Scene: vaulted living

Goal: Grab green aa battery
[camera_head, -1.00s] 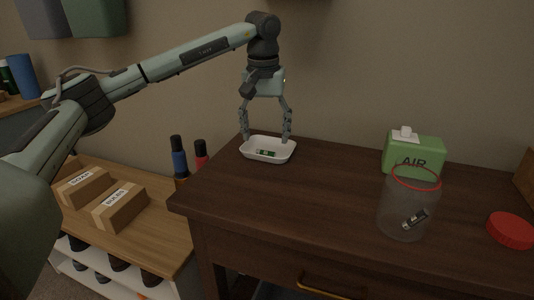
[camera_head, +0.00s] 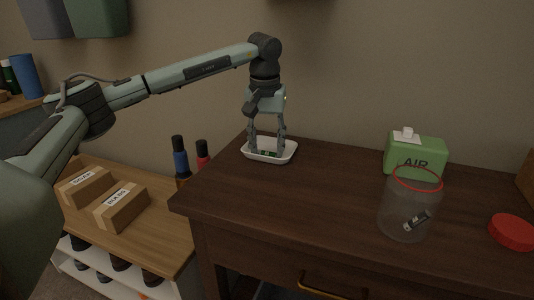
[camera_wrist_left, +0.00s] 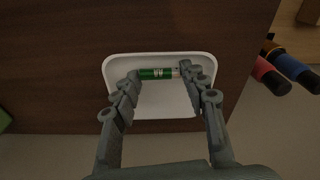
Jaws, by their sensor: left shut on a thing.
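The green AA battery (camera_wrist_left: 158,73) lies in a white tray (camera_wrist_left: 165,110), near one long wall in the left wrist view. In the head view the battery (camera_head: 267,153) shows small between my fingers, inside the white tray (camera_head: 289,155) at the table's back left. My left gripper (camera_head: 267,151) reaches straight down into the tray. Its fingertips (camera_wrist_left: 159,73) are at the two ends of the battery, shut on it lengthwise. The battery appears to be still low in the tray. My right gripper is not in view.
A clear jar (camera_head: 408,212) with a red rim holds another battery (camera_head: 417,221). The dark table's (camera_head: 310,200) middle is clear.

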